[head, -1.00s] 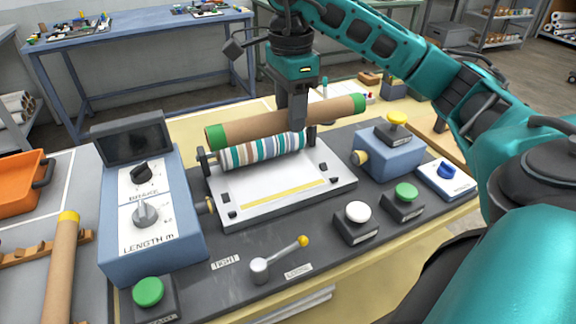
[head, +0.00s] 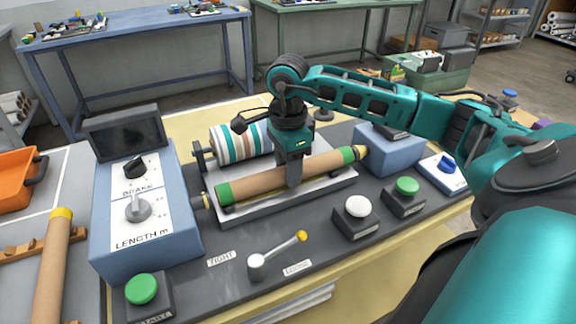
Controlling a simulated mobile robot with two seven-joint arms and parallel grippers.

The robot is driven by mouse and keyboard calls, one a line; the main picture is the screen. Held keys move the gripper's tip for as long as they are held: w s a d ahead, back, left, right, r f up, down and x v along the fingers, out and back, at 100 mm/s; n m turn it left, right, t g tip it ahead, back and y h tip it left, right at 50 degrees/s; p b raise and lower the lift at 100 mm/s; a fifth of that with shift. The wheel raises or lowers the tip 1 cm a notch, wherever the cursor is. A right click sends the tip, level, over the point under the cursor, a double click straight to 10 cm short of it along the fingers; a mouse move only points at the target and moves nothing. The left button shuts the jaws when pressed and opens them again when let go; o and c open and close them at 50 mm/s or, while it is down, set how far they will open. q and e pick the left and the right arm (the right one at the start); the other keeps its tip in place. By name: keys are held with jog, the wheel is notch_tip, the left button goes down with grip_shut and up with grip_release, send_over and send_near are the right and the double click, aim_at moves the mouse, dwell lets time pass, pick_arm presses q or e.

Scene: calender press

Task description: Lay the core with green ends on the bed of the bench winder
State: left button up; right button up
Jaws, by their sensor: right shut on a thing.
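The brown core with green ends (head: 262,183) lies level over the white bed of the bench winder (head: 257,207), in front of the striped roll. Its left green end is near the brass chuck on the left (head: 207,201), and its right green end is by the chuck on the right (head: 359,152). My right gripper (head: 294,182) points down and is shut on the core near its middle. I cannot tell whether the core touches the bed. My left gripper is not in view.
The striped roll (head: 240,143) sits behind the core. The blue control box (head: 140,205) stands left, a blue block (head: 390,152) right. A lever (head: 278,255), a white button (head: 357,206) and green buttons (head: 142,289) are in front. A yellow-ended core (head: 52,270) lies far left.

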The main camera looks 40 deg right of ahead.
jog(key=shift+f, duration=0.2)
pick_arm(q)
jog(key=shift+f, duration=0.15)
pick_arm(e)
jog(key=o, duration=1.1)
jog(key=shift+r, duration=0.1)
jog(key=shift+c, duration=0.2)
jog(key=shift+r, duration=0.25)
pick_arm(q)
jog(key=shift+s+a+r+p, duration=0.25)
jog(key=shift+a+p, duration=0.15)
jog(key=shift+p, duration=0.15)
pick_arm(e)
notch_tip(320, 180, up, 12)
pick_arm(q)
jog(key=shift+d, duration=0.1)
pick_arm(e)
jog(key=shift+f, duration=0.15)
